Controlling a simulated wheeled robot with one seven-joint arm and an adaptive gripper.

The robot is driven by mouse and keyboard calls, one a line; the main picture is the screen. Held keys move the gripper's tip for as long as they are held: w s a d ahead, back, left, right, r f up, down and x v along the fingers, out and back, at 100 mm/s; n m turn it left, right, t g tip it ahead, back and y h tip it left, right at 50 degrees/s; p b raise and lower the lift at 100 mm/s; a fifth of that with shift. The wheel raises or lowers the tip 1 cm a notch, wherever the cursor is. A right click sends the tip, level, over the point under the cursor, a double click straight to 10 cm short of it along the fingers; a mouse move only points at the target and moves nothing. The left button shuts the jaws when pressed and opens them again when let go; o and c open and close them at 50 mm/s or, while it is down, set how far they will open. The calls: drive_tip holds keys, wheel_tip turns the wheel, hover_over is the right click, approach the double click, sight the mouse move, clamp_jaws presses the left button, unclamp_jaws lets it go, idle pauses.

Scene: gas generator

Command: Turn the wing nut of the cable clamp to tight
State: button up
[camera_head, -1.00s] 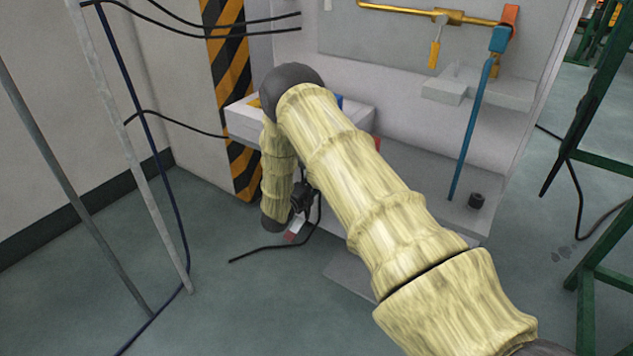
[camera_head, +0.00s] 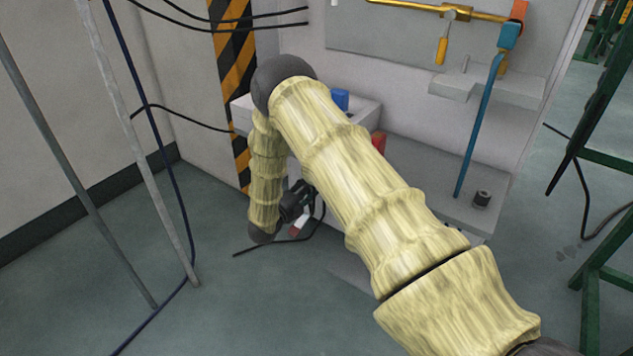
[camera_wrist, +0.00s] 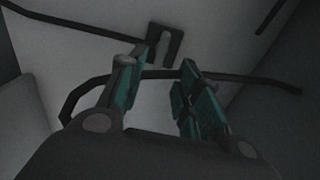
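My gripper (camera_wrist: 157,68) is in the wrist view with its two teal-padded fingers apart and nothing clearly held between them. A dark, slotted U-shaped piece (camera_wrist: 176,42) lies just beyond the fingertips against a pale surface; it may be part of the cable clamp. A dark cable (camera_wrist: 240,77) runs across behind the fingers. I cannot make out the wing nut in the dim wrist view. In the head view my gripper (camera_head: 296,203) is low beside the generator, partly hidden by my arm, near a small red-and-white piece (camera_head: 299,225) and a black cable (camera_head: 268,248).
A grey bench (camera_head: 365,107) with a blue block (camera_head: 340,98) stands behind my arm. A blue lever (camera_head: 478,125) and yellow pipe (camera_head: 425,10) are on the right. A striped post (camera_head: 234,60) and slanted poles (camera_head: 135,150) stand left. The floor at lower left is mostly clear.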

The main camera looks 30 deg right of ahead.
drive_tip(key=v, duration=0.4)
drive_tip(key=shift+a, duration=0.15)
idle(0.4)
drive_tip(key=s+a+f+n+y, duration=0.5)
drive_tip(key=s+f+n+y, duration=0.1)
drive_tip(key=s+f+n, duration=0.35)
drive_tip(key=s+a+f+n+y, duration=0.5)
drive_tip(key=s+f+n, duration=0.4)
drive_tip(key=n, duration=0.1)
drive_tip(key=s+a+n+g+y, duration=0.2)
drive_tip(key=s+n, duration=0.2)
drive_tip(key=s, duration=0.5)
drive_tip(key=s+a+f+n+g+y, duration=0.1)
drive_tip(key=s+a+n+g+y, duration=0.2)
drive_tip(key=s, duration=0.7)
drive_tip(key=s+a+n+g+y, duration=0.15)
drive_tip(key=s+n, duration=0.25)
drive_tip(key=s, duration=0.5)
wheel_tip(320, 180, up, 36)
drive_tip(key=s+p, duration=0.1)
drive_tip(key=p, duration=3.5)
drive_tip(key=shift+a+n+h, duration=0.35)
drive_tip(key=shift+a+h, duration=0.1)
